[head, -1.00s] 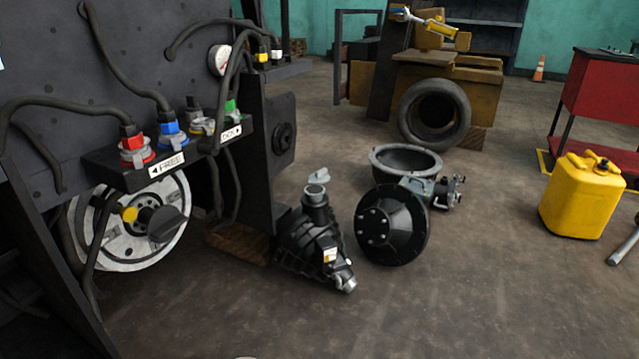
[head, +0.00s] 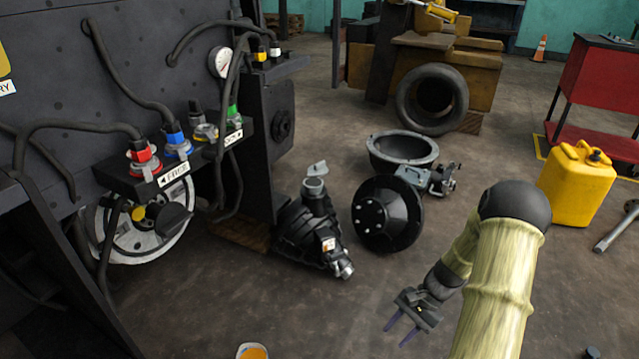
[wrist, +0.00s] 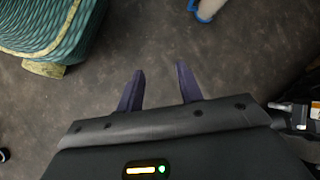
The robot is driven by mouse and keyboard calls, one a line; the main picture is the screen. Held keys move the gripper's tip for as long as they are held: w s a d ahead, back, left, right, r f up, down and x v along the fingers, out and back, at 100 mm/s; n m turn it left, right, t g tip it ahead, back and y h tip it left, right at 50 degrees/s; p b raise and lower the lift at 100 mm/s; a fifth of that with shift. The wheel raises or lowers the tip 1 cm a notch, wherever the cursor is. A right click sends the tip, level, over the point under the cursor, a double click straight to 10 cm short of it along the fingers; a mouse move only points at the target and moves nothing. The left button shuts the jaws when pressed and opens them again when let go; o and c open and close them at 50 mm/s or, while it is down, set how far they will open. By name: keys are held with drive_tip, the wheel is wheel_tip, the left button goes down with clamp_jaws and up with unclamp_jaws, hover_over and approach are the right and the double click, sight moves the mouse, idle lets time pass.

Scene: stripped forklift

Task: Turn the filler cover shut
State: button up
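A black ribbed housing (head: 310,235) lies on the floor in the middle of the head view. A short grey filler neck (head: 314,187) rises from its top. A grey flap, which looks like the filler cover (head: 317,169), sits tilted up above the neck, and the neck's mouth seems uncovered. My gripper (head: 395,335) is low in the head view, right of and nearer than the housing, apart from it. In the wrist view my gripper (wrist: 160,68) has its two dark fingers spread with only bare floor between them. The filler cover does not show there.
A black round drum (head: 388,214) and a grey bowl (head: 403,150) lie right of the housing. A valve panel (head: 150,178) with hoses overhangs on the left. A yellow can (head: 577,184) stands right. A teal ribbed object (wrist: 45,25) shows in the wrist view. Front floor is mostly clear.

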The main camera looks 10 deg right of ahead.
drive_tip(key=s+a+r+n+t+h+p, duration=0.1)
drive_tip(key=s+a+r+n+h+p, duration=0.1)
drive_tip(key=r, duration=0.7)
drive_tip(key=s+a+r+n+t+h+p, duration=0.2)
drive_tip(key=a+r+n, duration=0.3)
drive_tip(key=r, duration=0.4)
drive_tip(key=s+a+r+n+t+h+p, duration=0.1)
drive_tip(key=s+a+r+n+h+p, duration=0.1)
drive_tip(key=r, duration=0.8)
drive_tip(key=shift+s+a+n+t+h+p, duration=0.4)
drive_tip(key=shift+s+a+n+p, duration=0.4)
drive_tip(key=shift+a, duration=0.4)
drive_tip(key=shift+w+d, duration=0.1)
drive_tip(key=shift+w, duration=0.15)
